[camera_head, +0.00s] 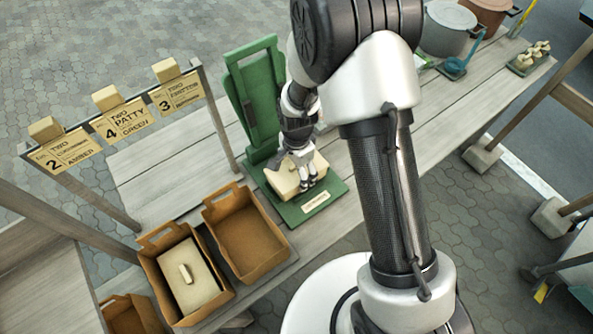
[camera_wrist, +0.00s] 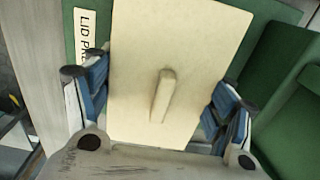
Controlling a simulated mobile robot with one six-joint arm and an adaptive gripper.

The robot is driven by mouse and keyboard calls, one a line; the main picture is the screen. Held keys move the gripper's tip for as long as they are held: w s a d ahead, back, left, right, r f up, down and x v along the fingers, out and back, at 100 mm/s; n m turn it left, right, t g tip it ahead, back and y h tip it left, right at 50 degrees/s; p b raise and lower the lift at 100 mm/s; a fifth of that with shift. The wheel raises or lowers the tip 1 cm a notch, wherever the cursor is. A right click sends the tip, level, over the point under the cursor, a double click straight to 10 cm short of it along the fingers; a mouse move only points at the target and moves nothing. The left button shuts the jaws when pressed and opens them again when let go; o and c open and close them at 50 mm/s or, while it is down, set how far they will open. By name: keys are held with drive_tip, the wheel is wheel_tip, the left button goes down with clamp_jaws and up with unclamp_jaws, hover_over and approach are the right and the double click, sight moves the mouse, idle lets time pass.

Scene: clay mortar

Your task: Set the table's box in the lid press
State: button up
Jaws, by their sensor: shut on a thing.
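The cream box (camera_head: 281,184) with a bar handle on its lid is at the green lid press (camera_head: 252,90), over the press's base plate. In the wrist view the box (camera_wrist: 140,50) fills the middle, with green press parts (camera_wrist: 262,12) behind it. My gripper (camera_head: 305,175) is shut on the box. Its blue-padded fingers show on both sides of the box in the wrist view (camera_wrist: 160,84). The press's tall hinged panel stands raised behind. Whether the box's underside touches the base plate is hidden.
A sign rack (camera_head: 120,118) stands at left. Pots (camera_head: 447,28) sit at the far right.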

drive_tip(key=o, duration=1.2)
drive_tip(key=shift+f, duration=0.2)
drive_tip(key=shift+r, duration=0.1)
wheel_tip(320, 180, up, 12)
drive_tip(key=p, duration=0.4)
drive_tip(key=shift+r, duration=0.25)
drive_tip(key=s+d+r+n+t, duration=0.2)
drive_tip(key=s+d+r+n, duration=0.25)
drive_tip(key=r, duration=0.65)
drive_tip(key=s+d+r+n+t, duration=0.1)
drive_tip(key=s+d+r+n, duration=0.2)
drive_tip(key=s+d+r, duration=0.5)
drive_tip(key=shift+s+r+n+t, duration=0.25)
drive_tip(key=shift+s+r+n, duration=0.35)
drive_tip(key=shift+s+r, duration=0.45)
drive_tip(key=shift+s+r+n+t, duration=0.3)
drive_tip(key=shift+s+r+n, duration=0.45)
drive_tip(key=shift+s, duration=0.6)
drive_tip(key=shift+s+r+n+t, duration=0.25)
drive_tip(key=shift+s+r+n, duration=0.25)
drive_tip(key=shift+s+r, duration=0.6)
